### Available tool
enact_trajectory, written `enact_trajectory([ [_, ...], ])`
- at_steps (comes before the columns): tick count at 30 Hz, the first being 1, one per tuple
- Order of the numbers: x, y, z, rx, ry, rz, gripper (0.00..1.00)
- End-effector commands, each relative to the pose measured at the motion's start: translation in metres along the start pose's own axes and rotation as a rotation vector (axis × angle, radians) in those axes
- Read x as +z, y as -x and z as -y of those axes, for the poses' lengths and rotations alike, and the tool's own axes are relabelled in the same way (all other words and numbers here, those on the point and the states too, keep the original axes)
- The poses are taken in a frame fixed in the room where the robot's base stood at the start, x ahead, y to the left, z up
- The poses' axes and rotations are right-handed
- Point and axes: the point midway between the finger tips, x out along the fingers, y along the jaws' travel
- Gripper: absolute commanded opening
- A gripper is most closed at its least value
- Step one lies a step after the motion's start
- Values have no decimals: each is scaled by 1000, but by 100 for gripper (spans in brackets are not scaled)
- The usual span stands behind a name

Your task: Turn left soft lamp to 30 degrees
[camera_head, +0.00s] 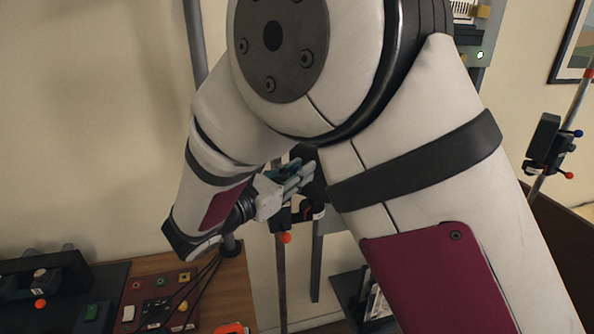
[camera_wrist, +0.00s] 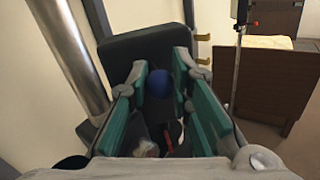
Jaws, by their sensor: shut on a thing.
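The left lamp shows as a dark rectangular head (camera_wrist: 148,45) just beyond my fingers in the wrist view. A blue rounded knob (camera_wrist: 158,84) sits between the teal finger pads. My gripper (camera_wrist: 161,68) is shut on the lamp's part between its pads; the exact contact is hard to make out. In the head view my gripper (camera_head: 298,172) is at the lamp's dark joint (camera_head: 305,211), with an orange knob (camera_head: 285,238) below it on the pole. My arm hides much of the lamp head there, so its angle is not readable.
Another pole at right carries a dark clamp (camera_head: 545,140) with blue and red knobs. A wooden bench (camera_head: 225,295) at lower left holds a dark red control box (camera_head: 160,298) and cables. A metal pole (camera_wrist: 75,50) stands close on the left in the wrist view.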

Motion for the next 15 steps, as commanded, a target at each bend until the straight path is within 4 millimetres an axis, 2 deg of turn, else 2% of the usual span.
enact_trajectory([
  [15, 4, -7, 17, 245, -1, -42, 0],
])
